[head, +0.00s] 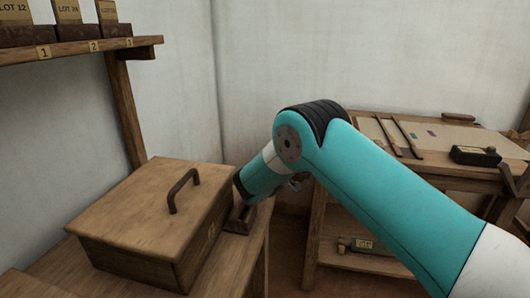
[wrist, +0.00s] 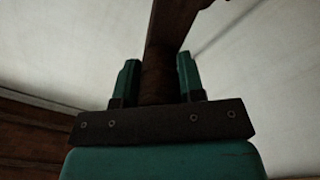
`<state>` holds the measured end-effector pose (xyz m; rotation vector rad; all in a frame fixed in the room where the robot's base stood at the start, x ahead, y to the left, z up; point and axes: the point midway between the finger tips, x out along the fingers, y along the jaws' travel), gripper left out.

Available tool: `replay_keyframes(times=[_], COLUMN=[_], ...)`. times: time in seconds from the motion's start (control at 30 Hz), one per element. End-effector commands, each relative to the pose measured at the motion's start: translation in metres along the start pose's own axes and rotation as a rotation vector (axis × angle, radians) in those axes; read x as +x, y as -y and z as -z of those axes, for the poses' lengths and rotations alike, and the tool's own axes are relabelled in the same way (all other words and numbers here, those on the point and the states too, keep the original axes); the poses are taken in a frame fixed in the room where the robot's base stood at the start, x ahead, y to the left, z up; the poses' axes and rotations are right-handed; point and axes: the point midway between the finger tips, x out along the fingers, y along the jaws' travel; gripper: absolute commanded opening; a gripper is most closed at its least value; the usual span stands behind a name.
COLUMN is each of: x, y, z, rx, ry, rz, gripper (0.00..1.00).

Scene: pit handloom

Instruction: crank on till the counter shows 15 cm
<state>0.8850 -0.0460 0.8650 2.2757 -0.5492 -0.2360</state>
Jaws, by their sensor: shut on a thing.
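In the wrist view my gripper (wrist: 158,78) is shut on a round brown handle (wrist: 157,82). A dark wooden bar (wrist: 176,22) runs up from the handle, so it looks like a crank grip. In the head view my arm bends down to the left, and I cannot make out the fingers or the held handle. No counter reading is legible. A black box with a pale label (head: 474,155) sits on the right-hand table, too small to read; I cannot tell if it is the counter.
A wooden chest (head: 140,222) with a dark handle stands at lower left, beside a small dark wooden block (head: 240,218). A wall shelf (head: 75,52) carries lot-labelled blocks. The table at right holds a pale cloth (head: 385,130) and thin sticks. A labelled item (head: 362,246) lies on its lower shelf.

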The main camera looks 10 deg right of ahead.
Motion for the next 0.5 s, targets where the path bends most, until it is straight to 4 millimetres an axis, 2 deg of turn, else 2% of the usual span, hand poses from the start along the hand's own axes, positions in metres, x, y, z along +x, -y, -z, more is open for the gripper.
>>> replay_keyframes(times=[0.03, 0.2, 0.5], x=[0.0034, 0.0076, 0.008], y=[-0.0036, -0.0088, -0.0094], z=[-0.0062, -0.0126, -0.0139], rx=[-0.014, -0.037, -0.042], ry=[0.009, 0.019, 0.022], rz=[-0.007, -0.016, -0.018], gripper=[0.0, 0.0, 0.0])
